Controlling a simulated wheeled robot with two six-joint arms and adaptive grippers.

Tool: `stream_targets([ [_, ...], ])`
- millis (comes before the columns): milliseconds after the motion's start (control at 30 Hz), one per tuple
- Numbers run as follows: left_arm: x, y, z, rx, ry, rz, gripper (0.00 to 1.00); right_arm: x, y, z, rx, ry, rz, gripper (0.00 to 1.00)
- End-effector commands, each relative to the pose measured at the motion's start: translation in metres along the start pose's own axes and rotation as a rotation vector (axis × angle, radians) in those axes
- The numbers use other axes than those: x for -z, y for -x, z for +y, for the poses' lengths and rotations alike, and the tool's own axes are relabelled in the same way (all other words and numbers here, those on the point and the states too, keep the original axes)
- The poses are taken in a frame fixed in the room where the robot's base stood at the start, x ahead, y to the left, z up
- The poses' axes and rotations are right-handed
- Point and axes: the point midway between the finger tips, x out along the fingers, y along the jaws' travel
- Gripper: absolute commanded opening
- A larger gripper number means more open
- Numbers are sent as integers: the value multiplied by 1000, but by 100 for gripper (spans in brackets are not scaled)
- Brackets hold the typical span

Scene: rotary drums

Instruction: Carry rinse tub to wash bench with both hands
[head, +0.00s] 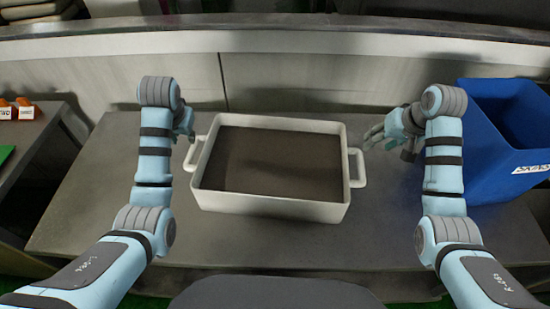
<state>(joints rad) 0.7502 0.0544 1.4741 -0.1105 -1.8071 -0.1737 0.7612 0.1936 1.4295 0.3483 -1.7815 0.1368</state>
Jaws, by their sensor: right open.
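The rinse tub (272,206) is a white rectangular tub with a dark brown inside and a loop handle at each short end. It sits level on a grey bench (300,238) in the middle of the head view. My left gripper (187,124) is at the tub's left end, above and behind the left handle; it is mostly hidden by my arm, so its jaws cannot be made out. My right gripper (376,138) is open beside the tub's right end, a little behind the right handle, with its fingers pointing toward the tub. It appears empty.
A blue bin (500,180) with a white label stands at the right, close to my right arm. A side table (30,140) at the left holds small orange-and-white items (20,110). A pale wall panel (300,75) runs behind the bench. Bare bench lies in front of the tub.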

Motion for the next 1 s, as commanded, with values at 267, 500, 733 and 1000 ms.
stream_targets([
  [267, 4, -8, 4, -4, -8, -3, 28, 0, -7, 5, -3, -8, -3, 41],
  [500, 3, -47, 3, -3, -6, -8, 28, 1, -46, 3, -2, -6, -7, 41],
  [733, 2, -93, 2, -2, -4, -8, 28, 0, -92, 2, -2, -5, -8, 41],
  [1000, 5, -136, 2, -2, -3, -6, 28, 4, -135, 2, 0, -5, -4, 41],
])
